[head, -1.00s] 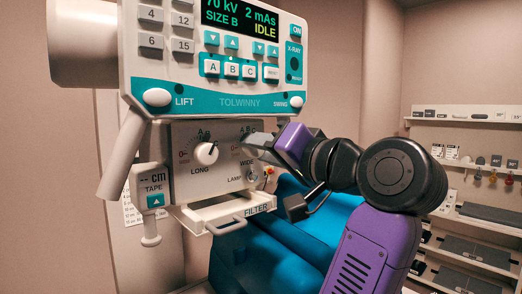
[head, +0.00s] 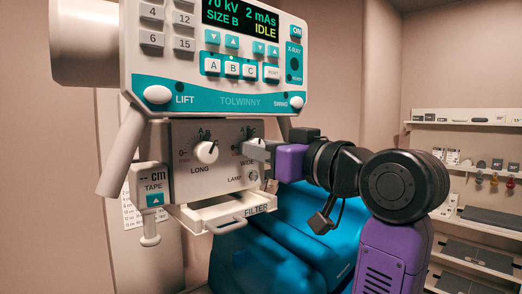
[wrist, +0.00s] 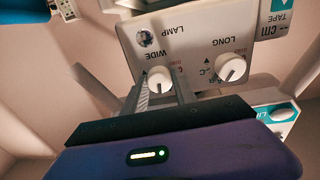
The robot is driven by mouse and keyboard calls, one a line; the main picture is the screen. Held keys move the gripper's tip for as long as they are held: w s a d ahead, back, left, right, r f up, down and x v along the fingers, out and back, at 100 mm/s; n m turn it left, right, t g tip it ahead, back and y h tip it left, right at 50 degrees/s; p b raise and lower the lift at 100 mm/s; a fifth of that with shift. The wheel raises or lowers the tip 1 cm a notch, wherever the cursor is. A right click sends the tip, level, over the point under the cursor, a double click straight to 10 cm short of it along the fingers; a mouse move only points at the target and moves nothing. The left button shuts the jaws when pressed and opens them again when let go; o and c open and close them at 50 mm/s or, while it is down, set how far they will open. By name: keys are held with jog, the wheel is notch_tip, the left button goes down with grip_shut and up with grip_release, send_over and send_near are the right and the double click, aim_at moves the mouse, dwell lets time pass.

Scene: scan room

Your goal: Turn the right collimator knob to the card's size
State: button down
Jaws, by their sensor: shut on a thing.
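The right collimator knob, marked WIDE, is a white dial (wrist: 160,79) with a dark pointer line. It sits between the two fingers of my gripper (wrist: 164,88) in the wrist view, which shows the panel upside down. In the head view my gripper (head: 258,149) reaches the panel from the right and mostly hides this knob. My gripper is shut on the knob. The left knob, marked LONG (head: 206,152), is free and points up and right. The console display (head: 240,18) reads SIZE B, 70 kV, 2 mAs, IDLE. I cannot make out which letter the WIDE knob points at.
A filter tray (head: 225,213) juts out below the collimator panel (head: 183,180). A tape box (head: 152,186) hangs at its left. A blue padded table (head: 305,235) lies behind and below. Shelves (head: 480,124) with small items stand at the far right.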

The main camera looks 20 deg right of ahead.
jog(key=shift+n, duration=0.3)
jog(key=c, duration=1)
grip_release()
jog(key=shift+s, duration=0.15)
jog(key=b+v, duration=0.1)
jog(key=v, duration=0.6)
jog(key=shift+s+b, duration=0.3)
jog(key=shift+b, duration=0.1)
